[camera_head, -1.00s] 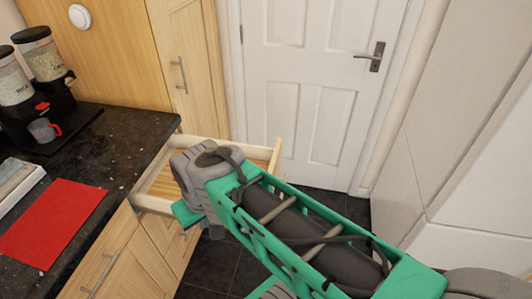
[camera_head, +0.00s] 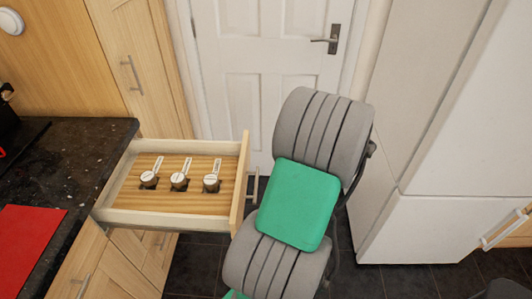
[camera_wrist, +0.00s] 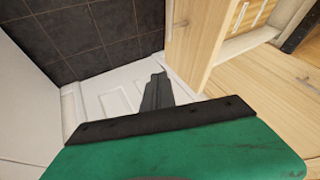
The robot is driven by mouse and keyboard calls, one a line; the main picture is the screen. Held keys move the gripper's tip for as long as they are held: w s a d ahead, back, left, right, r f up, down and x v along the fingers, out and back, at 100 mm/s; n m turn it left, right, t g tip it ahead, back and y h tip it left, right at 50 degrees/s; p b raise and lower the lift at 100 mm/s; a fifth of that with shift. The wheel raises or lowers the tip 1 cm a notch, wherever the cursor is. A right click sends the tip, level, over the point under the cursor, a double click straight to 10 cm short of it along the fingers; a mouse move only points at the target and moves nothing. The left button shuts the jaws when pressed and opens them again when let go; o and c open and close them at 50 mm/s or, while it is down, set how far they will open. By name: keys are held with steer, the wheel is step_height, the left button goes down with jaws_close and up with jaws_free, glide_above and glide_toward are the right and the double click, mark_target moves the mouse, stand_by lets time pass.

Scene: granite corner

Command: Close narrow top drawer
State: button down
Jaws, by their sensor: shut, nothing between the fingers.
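The narrow top drawer (camera_head: 125,217) stands pulled out from under the dark worktop in the head view. Its wooden front panel (camera_head: 240,185) faces right, with a metal handle (camera_head: 253,185) on its outer side. Several measuring scoops or small jars, three in view, lie on the wooden drawer bottom. My gripper (camera_wrist: 157,92) is shut and empty in the wrist view. A pale wooden panel (camera_wrist: 203,45), seemingly the drawer front, is just right of the fingertips, apparently without touching. In the head view my arm links are right of the drawer, and the gripper is hidden.
The dark worktop (camera_head: 75,160) with a red mat (camera_head: 28,240) lies left. A tall wooden cabinet (camera_head: 135,60) stands behind the drawer. A white door (camera_head: 265,70) is at the back, and a white fridge-like unit (camera_head: 425,190) is right of my arm. Dark floor tiles show below.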

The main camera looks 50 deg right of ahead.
steer(key=w+a+f+p, duration=0.1)
steer(key=w+a+f, duration=0.1)
steer(key=w+f, duration=0.5)
steer(key=shift+w+a, duration=0.25)
steer(key=shift+w, duration=0.45)
